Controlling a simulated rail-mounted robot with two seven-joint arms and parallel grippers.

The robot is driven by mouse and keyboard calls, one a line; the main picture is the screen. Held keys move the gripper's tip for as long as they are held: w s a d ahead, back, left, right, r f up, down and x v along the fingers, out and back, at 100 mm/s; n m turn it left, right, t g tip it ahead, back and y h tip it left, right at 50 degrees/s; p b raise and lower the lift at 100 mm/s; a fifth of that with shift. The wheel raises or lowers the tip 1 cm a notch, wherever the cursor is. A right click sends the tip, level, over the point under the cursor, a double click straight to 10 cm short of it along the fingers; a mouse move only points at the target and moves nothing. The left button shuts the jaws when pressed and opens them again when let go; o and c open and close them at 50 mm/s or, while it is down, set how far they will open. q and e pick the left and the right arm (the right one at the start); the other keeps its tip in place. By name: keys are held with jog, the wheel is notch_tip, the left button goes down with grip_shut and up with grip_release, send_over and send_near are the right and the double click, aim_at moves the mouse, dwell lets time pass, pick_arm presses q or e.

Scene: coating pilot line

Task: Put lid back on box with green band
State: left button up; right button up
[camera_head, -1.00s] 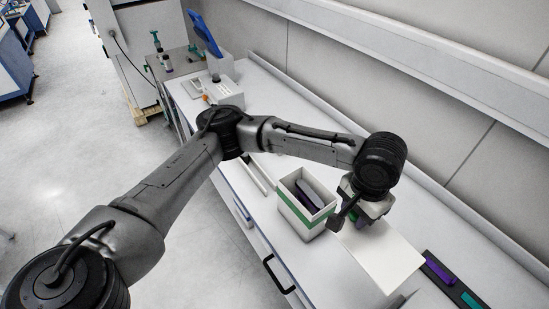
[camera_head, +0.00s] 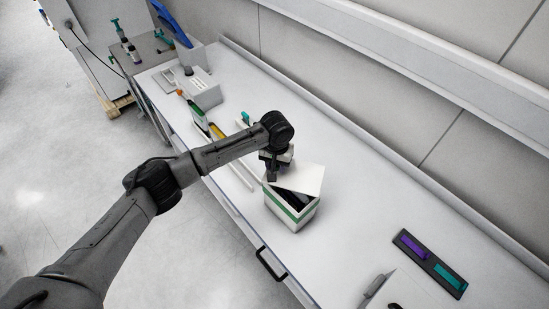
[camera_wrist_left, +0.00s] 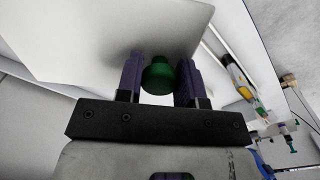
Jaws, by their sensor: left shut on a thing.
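The white box with the green band (camera_head: 287,209) stands on the bench in the head view, its opening partly covered from above. My left gripper (camera_head: 272,175) is above the box's far left part. In the left wrist view its purple-padded fingers are shut on the lid's green knob (camera_wrist_left: 160,74), with the pale lid (camera_wrist_left: 95,35) spreading beyond them. My right gripper is not in view.
A dark tray (camera_head: 428,263) with a purple and a teal piece lies at the right. A pale panel (camera_head: 405,292) stands at the bottom edge. White rails, a yellow tool (camera_head: 216,131) and a grey rack (camera_head: 203,92) are farther left. The bench right of the box is clear.

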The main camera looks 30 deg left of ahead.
pick_arm(q)
jog(key=shift+a+f, duration=0.2)
jog(key=shift+f, duration=0.4)
notch_tip(320, 180, down, 6)
jog(key=b, duration=0.5)
jog(key=shift+b, duration=0.35)
jog(key=shift+f+p, duration=0.1)
jog(key=shift+p, duration=0.55)
dwell(0.4)
jog(key=shift+p, duration=0.35)
dwell(0.5)
dwell(0.7)
